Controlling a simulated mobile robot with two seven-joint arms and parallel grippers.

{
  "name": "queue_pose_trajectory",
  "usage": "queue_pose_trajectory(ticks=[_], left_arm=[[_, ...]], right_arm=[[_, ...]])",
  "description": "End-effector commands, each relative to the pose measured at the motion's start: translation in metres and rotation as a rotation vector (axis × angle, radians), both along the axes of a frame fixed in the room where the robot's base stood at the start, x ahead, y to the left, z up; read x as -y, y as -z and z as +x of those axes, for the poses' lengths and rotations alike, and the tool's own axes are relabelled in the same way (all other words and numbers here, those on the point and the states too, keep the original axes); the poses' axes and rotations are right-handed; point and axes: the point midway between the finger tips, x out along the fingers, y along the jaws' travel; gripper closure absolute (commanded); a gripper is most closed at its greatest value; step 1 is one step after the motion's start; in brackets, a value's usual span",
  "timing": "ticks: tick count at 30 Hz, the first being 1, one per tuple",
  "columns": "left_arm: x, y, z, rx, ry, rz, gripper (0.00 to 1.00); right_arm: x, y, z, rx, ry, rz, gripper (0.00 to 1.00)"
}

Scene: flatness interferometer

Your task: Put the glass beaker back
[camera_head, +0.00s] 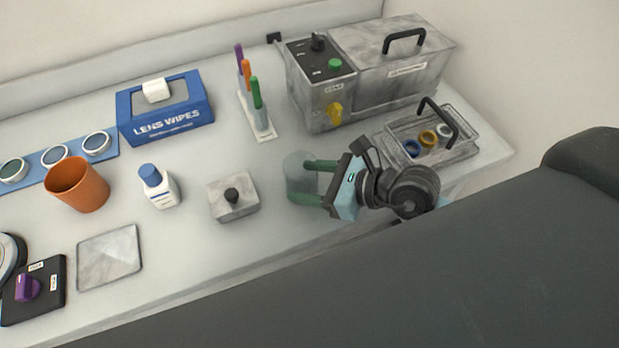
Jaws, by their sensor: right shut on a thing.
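The glass beaker (296,178) is clear and hard to see against the pale bench. I cannot tell whether the beaker's base touches the bench. My left gripper is not in view.
A grey box with a black knob (234,196) stands just left of the beaker. Behind are a pen stand (262,130) and a grey machine (318,85). A basket with coloured rings (470,150) is at right. An orange cup (78,187) and white bottle (160,190) stand left.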

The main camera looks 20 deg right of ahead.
Motion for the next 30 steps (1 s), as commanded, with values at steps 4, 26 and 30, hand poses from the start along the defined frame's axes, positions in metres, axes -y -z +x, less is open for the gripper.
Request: queue_pose_trajectory(ticks=[4,26,30], left_arm=[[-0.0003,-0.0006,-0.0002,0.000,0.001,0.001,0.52],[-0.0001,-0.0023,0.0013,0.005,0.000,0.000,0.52],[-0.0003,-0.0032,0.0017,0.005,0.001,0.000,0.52]], right_arm=[[-0.0003,-0.0009,0.0001,0.002,0.000,0.001,0.68],[-0.0003,0.0019,-0.0001,0.001,0.000,0.000,0.20],[0.0002,-0.0023,-0.0003,0.003,-0.001,0.000,0.20]])
